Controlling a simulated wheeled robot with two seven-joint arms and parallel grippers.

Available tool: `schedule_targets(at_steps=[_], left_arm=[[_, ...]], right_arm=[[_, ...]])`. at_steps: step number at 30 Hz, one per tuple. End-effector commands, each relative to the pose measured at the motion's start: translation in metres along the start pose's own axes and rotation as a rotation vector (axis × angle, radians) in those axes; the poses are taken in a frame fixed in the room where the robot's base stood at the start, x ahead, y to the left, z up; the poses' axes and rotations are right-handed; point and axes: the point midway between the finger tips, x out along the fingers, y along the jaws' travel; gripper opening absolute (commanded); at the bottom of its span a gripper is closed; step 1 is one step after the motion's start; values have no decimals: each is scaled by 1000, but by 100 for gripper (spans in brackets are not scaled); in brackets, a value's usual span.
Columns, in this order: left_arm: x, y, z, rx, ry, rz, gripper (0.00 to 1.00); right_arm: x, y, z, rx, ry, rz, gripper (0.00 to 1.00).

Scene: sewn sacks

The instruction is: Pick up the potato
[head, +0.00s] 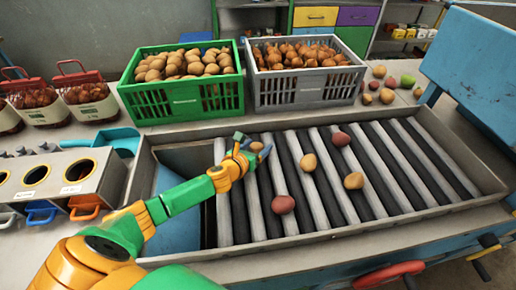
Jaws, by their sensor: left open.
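My left gripper (248,150) reaches over the left part of the roller bed and is open. A tan potato (256,147) lies right at its fingertips; I cannot tell whether it is between the fingers or just beyond them. Two more tan potatoes lie on the rollers, one near the middle (309,162) and one further right (354,181). A reddish potato (283,204) lies nearer the front, and another reddish one (340,138) lies toward the back. My right gripper is not in view.
A green crate (192,107) of potatoes and a grey crate (303,90) of onions stand behind the rollers. Filled sacks (87,95) stand at the left, above a metal box with round holes (62,178). Loose produce lies at the back right. The right rollers are clear.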

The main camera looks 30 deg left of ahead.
Motion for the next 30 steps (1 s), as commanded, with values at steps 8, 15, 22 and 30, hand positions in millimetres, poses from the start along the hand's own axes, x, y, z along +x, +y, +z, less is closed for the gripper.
schedule_targets(at_steps=[8, 15, 22, 30], left_arm=[[0, 0, 0, 0, 1, 0, 52], [0, 0, 0, 0, 0, 0, 5], [-2, 0, 5, 1, -1, 0, 4], [-35, -9, 86, 6, -9, -2, 4]], right_arm=[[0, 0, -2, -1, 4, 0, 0], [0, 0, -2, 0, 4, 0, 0], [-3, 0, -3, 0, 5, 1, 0], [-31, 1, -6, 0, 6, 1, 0]])
